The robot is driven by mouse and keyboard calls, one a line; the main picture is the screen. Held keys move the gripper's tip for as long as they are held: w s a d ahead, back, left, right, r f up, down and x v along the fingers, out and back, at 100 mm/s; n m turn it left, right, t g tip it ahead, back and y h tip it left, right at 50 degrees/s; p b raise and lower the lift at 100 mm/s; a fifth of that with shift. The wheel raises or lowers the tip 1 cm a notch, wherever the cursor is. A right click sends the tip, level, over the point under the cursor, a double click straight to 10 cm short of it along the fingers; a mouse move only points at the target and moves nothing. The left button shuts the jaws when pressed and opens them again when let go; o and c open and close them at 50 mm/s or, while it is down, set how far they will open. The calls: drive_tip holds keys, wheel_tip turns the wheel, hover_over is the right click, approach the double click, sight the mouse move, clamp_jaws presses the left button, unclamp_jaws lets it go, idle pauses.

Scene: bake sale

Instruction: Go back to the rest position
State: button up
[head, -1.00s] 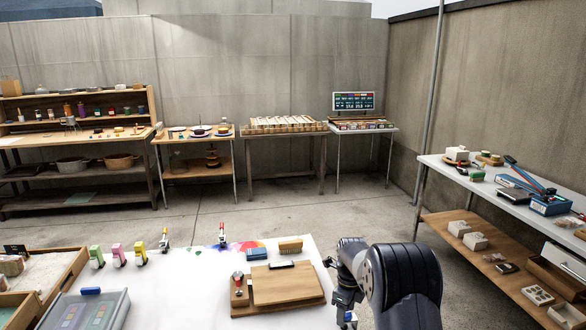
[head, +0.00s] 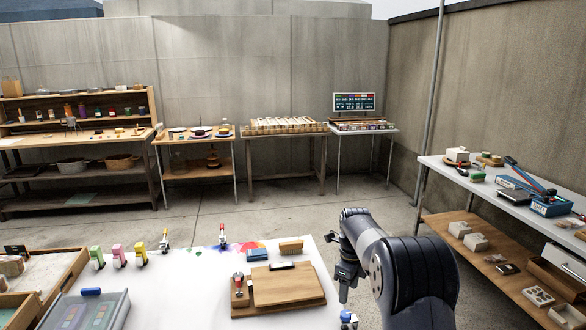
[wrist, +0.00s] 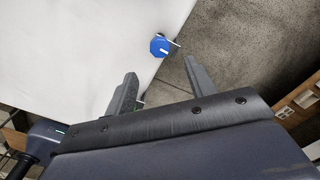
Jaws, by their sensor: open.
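My gripper (head: 343,283) is at the right edge of the white table (head: 190,290) in the head view, pointing down. In the wrist view my gripper (wrist: 160,85) shows its two fingers spread apart with nothing between them. A blue-topped item (wrist: 159,46) lies beyond the fingertips near the table's edge, apart from them. It also shows in the head view as a small blue and white thing (head: 348,318) below my gripper.
A wooden board (head: 285,287), a blue block (head: 257,255) and a brush (head: 291,247) lie left of my arm. Several coloured clamp-like items stand along the table's far edge. A grey side table (head: 480,185) stands at right. Open floor (head: 300,215) lies behind the table.

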sight(346, 313)
wheel_tip(346, 313, down, 9)
drive_tip(key=shift+r+n, duration=0.15)
drive_tip(key=shift+n, duration=0.75)
drive_tip(key=n, duration=1.5)
drive_tip(key=shift+n, duration=0.4)
drive_tip(key=n, duration=0.6)
